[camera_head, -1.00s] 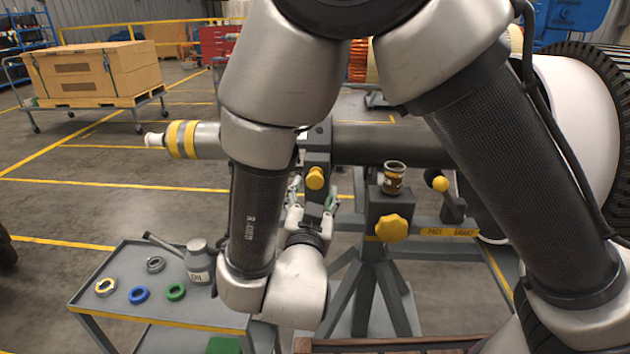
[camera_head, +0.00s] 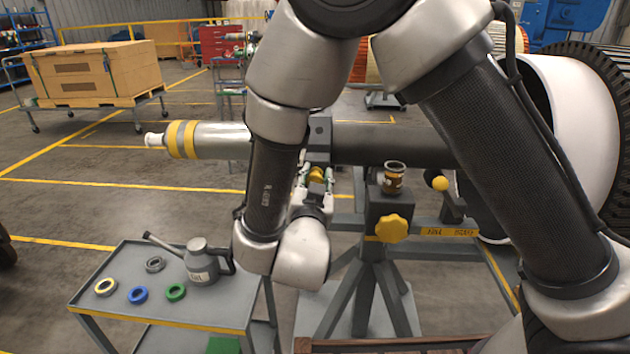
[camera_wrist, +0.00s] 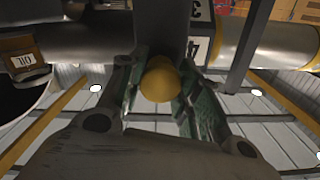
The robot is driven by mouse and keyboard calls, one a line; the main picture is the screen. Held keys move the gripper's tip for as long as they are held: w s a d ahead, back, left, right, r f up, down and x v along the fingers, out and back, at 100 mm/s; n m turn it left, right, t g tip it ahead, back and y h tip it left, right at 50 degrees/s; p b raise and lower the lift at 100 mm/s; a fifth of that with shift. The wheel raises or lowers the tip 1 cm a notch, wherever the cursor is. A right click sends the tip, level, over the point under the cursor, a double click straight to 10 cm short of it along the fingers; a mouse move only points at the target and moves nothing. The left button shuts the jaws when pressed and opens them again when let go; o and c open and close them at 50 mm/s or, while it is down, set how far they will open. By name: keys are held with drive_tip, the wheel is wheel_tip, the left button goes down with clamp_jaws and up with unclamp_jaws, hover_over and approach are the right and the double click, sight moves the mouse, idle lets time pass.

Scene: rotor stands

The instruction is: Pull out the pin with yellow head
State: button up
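The pin's yellow head (camera_head: 317,174) is on the side of the grey upright bracket (camera_head: 319,140) at the long shaft. In the wrist view the round yellow head (camera_wrist: 160,80) sits in the middle, and the pin's shank is hidden behind it. My gripper (camera_head: 316,178) is at the head, with one finger on each side. In the wrist view my gripper (camera_wrist: 163,92) has its green-padded fingers apart around the head. They are very close to it, and no clear contact shows.
A yellow star knob (camera_head: 391,228) and a small tin (camera_head: 394,178) are on the stand at right, near a yellow ball-ended lever (camera_head: 440,184). The shaft (camera_head: 380,145) runs across behind my arm. A grey cart (camera_head: 215,303) holds several rings and an oil can (camera_head: 205,263).

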clamp_jaws()
drive_tip(key=shift+s+a, duration=0.1)
drive_tip(key=shift+s, duration=1.7)
drive_tip(key=o, duration=1.1)
unclamp_jaws()
drive_tip(key=shift+o, duration=0.2)
drive_tip(key=shift+s, duration=0.1)
drive_tip(key=s+a, duration=0.1)
drive_tip(key=s, duration=1.1)
